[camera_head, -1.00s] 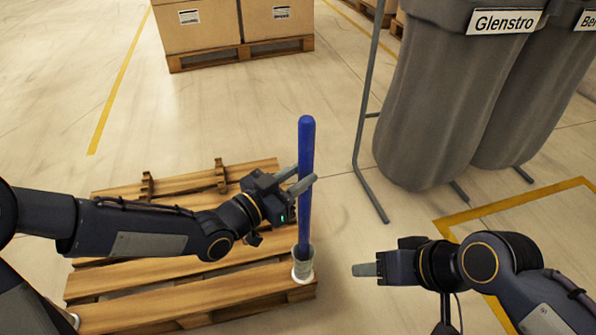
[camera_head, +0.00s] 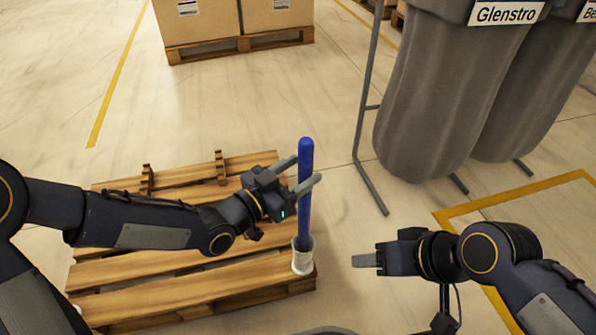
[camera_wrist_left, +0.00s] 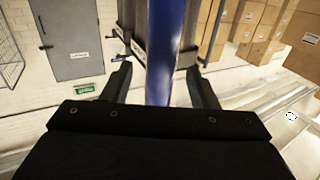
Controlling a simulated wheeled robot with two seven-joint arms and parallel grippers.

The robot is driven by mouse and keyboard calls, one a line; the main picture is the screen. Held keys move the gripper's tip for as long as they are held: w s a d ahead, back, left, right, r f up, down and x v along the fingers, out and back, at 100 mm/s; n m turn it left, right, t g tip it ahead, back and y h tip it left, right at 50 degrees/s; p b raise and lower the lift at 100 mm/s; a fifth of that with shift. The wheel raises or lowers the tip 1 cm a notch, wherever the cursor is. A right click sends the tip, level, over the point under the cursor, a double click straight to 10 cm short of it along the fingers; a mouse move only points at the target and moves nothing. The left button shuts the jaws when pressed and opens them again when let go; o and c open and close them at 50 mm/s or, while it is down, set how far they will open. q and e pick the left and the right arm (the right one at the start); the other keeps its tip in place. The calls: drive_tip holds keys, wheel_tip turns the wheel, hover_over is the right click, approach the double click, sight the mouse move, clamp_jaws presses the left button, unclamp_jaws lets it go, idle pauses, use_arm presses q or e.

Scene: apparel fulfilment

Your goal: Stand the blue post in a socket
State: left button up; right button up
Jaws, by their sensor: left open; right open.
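The blue post (camera_head: 305,160) stands upright with its lower end inside a white socket (camera_head: 303,262) at the near right corner of the wooden pallet. My left gripper (camera_head: 305,175) is open, with one finger on either side of the post's upper part. In the left wrist view the post (camera_wrist_left: 163,50) runs between the two open fingers (camera_wrist_left: 160,85), with gaps visible beside it. My right gripper (camera_head: 365,261) is to the right of the socket, away from the post; its fingers overlap in the head view.
The wooden pallet (camera_head: 190,285) lies on the floor under my left arm. Grey hanging bags (camera_head: 440,90) on a metal frame (camera_head: 362,150) stand at the right. Cardboard boxes (camera_head: 195,25) on another pallet stand at the back. Floor between them is clear.

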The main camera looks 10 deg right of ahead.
use_arm(q)
drive_tip(key=shift+f, duration=0.1)
drive_tip(key=p+v, duration=0.2)
drive_tip(key=v, duration=0.5)
drive_tip(key=shift+s+a, duration=0.2)
drive_tip(key=shift+a, duration=0.15)
idle(0.5)
